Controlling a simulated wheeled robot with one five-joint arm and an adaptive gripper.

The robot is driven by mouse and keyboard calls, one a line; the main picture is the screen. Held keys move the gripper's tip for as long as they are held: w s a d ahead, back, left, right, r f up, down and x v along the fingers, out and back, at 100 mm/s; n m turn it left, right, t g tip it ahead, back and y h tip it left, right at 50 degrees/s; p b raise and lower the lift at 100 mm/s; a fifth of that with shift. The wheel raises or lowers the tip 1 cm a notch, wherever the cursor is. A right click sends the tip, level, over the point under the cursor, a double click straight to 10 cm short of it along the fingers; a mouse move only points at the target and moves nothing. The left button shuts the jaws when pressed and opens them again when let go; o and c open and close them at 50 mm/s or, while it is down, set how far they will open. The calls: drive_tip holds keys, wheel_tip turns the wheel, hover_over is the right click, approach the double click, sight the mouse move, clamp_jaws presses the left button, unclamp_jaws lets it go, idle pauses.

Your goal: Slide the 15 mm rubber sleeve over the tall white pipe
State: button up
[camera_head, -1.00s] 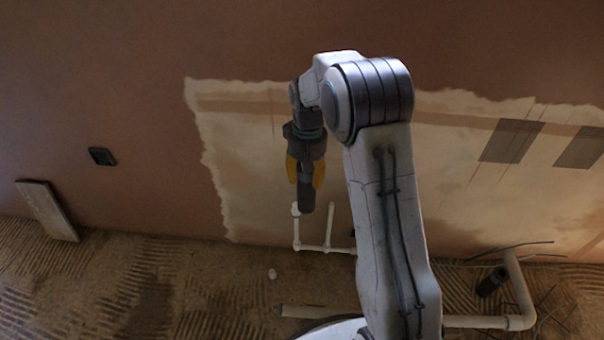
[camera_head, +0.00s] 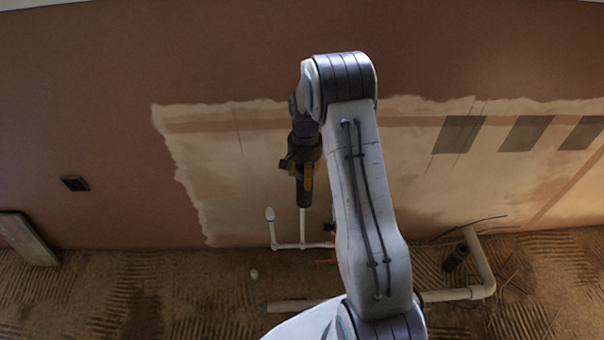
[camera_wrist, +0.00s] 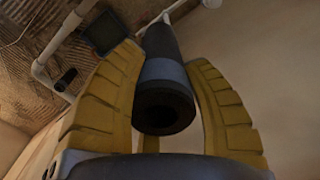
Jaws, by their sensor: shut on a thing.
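My gripper (camera_head: 304,172) has its yellow fingers closed on the dark rubber sleeve (camera_head: 304,194), which hangs upright below them. In the wrist view the sleeve (camera_wrist: 163,75) lies between both fingers, its near end showing a dark round hole. A slim white upright pipe (camera_head: 303,226) shows directly below the sleeve's lower end in the head view; its top is hidden. I cannot tell whether the sleeve is around the pipe, above it or in front of it. A second white upright (camera_head: 272,232) with a rounded top stands just left, apart from the sleeve.
Both uprights rise from a low horizontal white pipe (camera_head: 288,246) along the wall. A thicker pipe (camera_head: 450,295) lies at right on the ridged floor, near a dark cylinder (camera_head: 456,256). A board (camera_head: 28,238) leans at far left. A small pale lump (camera_head: 254,274) lies on the floor.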

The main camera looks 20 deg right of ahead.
drive_tip(key=m, duration=0.4)
drive_tip(key=w+m, duration=0.1)
drive_tip(key=m, duration=0.3)
drive_tip(key=w+m, duration=0.1)
drive_tip(key=m, duration=0.2)
drive_tip(key=shift+w+d+r+m, duration=0.15)
drive_tip(key=shift+w+d+m, duration=0.1)
drive_tip(key=shift+m, duration=0.15)
drive_tip(key=m, duration=0.3)
drive_tip(key=shift+w+m, duration=0.1)
drive_tip(key=shift+m, duration=0.2)
